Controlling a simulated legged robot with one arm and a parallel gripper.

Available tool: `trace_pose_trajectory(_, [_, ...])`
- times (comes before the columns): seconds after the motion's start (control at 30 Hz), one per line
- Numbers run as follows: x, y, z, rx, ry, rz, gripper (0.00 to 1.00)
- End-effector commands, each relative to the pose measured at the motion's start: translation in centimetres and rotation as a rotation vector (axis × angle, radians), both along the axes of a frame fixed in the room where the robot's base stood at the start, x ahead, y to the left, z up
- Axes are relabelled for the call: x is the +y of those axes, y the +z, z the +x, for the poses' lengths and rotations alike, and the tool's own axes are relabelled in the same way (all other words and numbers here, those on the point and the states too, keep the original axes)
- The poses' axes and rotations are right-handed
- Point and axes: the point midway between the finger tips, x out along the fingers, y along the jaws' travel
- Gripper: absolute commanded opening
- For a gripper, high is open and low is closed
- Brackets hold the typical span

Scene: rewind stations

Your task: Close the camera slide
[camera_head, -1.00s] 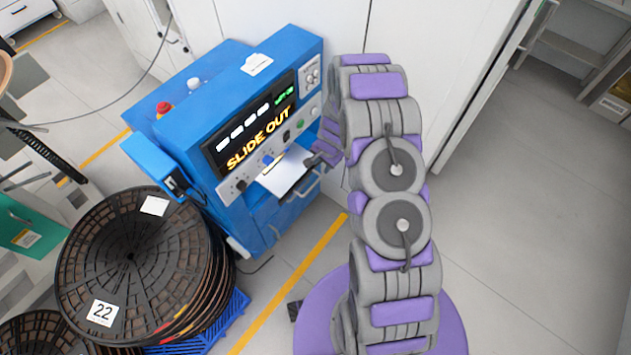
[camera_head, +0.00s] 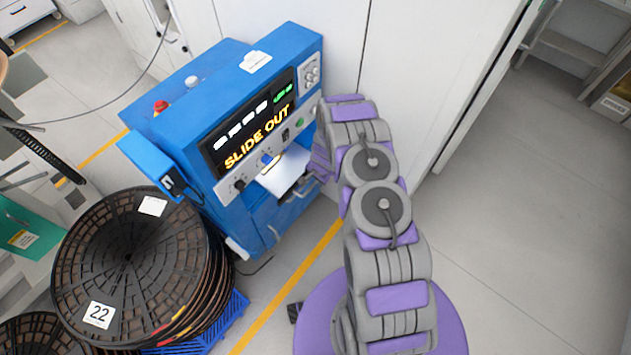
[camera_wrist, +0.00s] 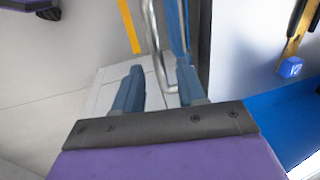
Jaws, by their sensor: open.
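The camera slide (camera_head: 286,173) is a white tray standing out from the front of the blue rewind machine (camera_head: 215,190). The machine's screen (camera_head: 255,138) reads "SLIDE OUT". A bent silver handle (camera_wrist: 153,45) shows in the wrist view, with its curved end between the two blue fingers of my gripper (camera_wrist: 160,72). The fingers are apart. I cannot tell whether either finger touches the handle. A pale panel, likely the slide (camera_wrist: 240,40), lies to the right of the fingers. In the head view my gripper (camera_head: 315,168) is at the slide's right end, its fingertips largely hidden.
A stack of black reels (camera_head: 130,255) with a label 22 stands left of the machine on a blue pallet (camera_head: 205,325). A white cabinet wall (camera_head: 410,80) is behind my arm. A yellow line (camera_head: 290,285) crosses the floor. Floor to the right is clear.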

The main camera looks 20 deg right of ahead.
Motion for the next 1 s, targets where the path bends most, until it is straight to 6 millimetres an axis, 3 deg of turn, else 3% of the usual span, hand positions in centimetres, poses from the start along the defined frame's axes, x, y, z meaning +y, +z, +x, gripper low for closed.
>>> trace_pose_trajectory(0.13, [0.11,-1.07,0.04,0.002,-0.001,0.0,0.4])
trace_pose_trajectory(0.5, [0.13,-1.28,0.21,-0.001,0.0,-0.001,0.4])
trace_pose_trajectory(0.9, [0.14,-1.27,0.21,-0.001,0.0,-0.001,0.02])
trace_pose_trajectory(1.0, [0.14,-1.27,0.2,-0.001,0.0,-0.001,0.0])
